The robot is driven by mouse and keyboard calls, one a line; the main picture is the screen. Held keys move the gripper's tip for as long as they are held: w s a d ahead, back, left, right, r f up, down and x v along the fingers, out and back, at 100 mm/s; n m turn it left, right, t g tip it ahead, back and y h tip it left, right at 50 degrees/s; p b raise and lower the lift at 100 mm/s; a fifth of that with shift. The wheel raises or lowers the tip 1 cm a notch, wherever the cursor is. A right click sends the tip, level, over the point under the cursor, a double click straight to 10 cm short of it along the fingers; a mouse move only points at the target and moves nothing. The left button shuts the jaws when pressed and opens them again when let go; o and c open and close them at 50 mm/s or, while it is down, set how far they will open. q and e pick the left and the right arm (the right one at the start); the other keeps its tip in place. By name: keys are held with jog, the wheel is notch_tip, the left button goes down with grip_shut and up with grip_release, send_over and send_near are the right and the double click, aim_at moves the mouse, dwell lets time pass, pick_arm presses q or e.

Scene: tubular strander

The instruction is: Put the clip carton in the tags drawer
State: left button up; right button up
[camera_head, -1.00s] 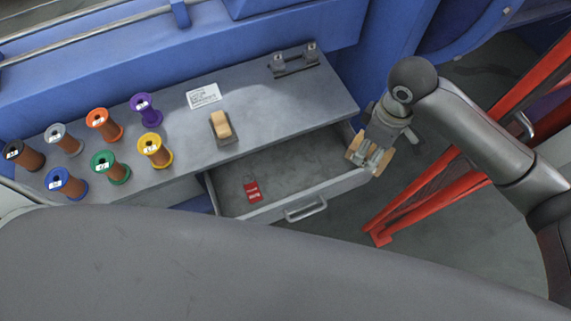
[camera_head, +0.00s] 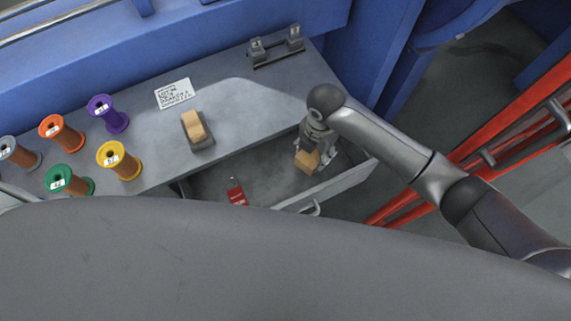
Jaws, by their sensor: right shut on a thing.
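My right gripper (camera_head: 318,150) is shut on the clip carton (camera_head: 306,161), a small tan box. It holds the carton over the right part of the open drawer (camera_head: 340,180). I cannot tell whether the carton touches the drawer floor. A red tag (camera_head: 236,193) lies in the drawer at the left. The drawer's front is partly hidden by the large grey shape in the foreground. My left gripper does not show.
On the grey bench top stand several labelled spools, such as the yellow one (camera_head: 118,160), a tan block in a grey holder (camera_head: 197,130), a white card (camera_head: 174,93) and a metal fixture (camera_head: 276,46). Red railings (camera_head: 510,115) stand at the right.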

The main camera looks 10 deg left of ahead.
aim_at(313, 160)
notch_tip(313, 160, down, 5)
jog(key=shift+f+b, duration=0.2)
jog(key=shift+b, duration=0.1)
jog(key=shift+f+b, duration=0.3)
jog(key=shift+f, duration=1.95)
jog(key=shift+f, duration=0.1)
jog(key=o, duration=1.2)
jog(key=shift+r, duration=0.45)
notch_tip(313, 160, up, 11)
jog(key=shift+r+p, duration=0.15)
jog(key=shift+p, duration=0.65)
